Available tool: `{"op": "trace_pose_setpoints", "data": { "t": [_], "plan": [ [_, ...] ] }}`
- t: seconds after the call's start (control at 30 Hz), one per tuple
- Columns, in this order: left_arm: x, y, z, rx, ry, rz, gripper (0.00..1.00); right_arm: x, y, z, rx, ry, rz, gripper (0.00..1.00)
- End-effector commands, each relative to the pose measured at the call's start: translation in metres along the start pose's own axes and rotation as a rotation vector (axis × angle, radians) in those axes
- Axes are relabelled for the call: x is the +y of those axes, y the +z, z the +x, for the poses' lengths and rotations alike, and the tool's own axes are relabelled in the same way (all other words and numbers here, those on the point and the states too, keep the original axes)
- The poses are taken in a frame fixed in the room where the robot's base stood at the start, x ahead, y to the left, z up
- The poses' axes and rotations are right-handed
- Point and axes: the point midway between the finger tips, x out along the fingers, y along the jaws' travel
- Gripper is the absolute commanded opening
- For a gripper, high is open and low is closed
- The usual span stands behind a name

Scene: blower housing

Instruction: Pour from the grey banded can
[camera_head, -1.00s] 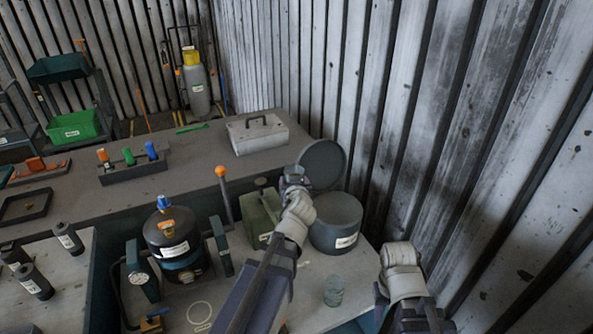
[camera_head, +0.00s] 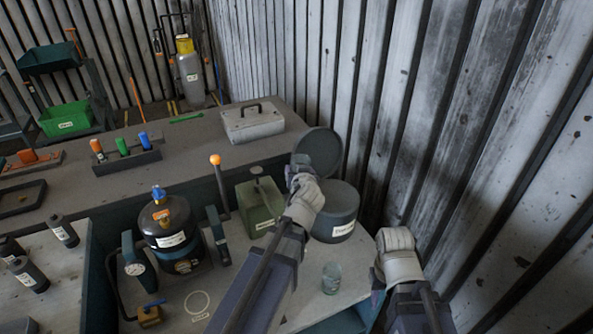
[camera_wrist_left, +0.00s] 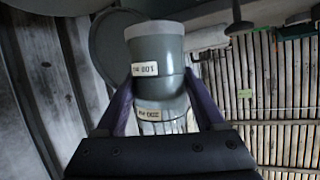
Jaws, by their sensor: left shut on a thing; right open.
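The grey banded can (camera_wrist_left: 158,70) has a pale band near one end and two white labels. It sits between the purple fingers of my left gripper (camera_wrist_left: 160,92), which is shut on it. In the head view my left gripper (camera_head: 300,168) is raised in front of the round grey bin's open lid; the can is hard to make out there. My right gripper (camera_head: 397,250) is open and empty at the bench's right end, near the wall; its fingertips are not clear. A small clear glass beaker (camera_head: 331,279) stands on the bench between my two arms.
A round grey bin (camera_head: 338,208) with its lid (camera_head: 318,153) raised and a green can (camera_head: 260,205) stand close to my left gripper. A black pot (camera_head: 168,230) with a gauge beside it stands further left. Corrugated wall bounds the right side.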

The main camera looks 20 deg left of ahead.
Motion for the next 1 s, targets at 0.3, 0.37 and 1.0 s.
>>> {"op": "trace_pose_setpoints", "data": {
  "t": [0.3,0.37,1.0],
  "plan": [
    [0.011,0.004,0.007,-0.023,-0.018,0.051,0.06,0.0,0.0,0.004,0.0,0.0,0.0,0.45],
    [0.013,0.005,0.008,-0.027,-0.021,0.06,0.06,0.0,0.0,0.004,0.0,0.0,0.0,0.45],
    [0.032,0.014,0.02,-0.072,-0.059,0.161,0.06,-0.001,-0.001,0.011,0.0,0.0,0.0,0.45]
  ]
}}
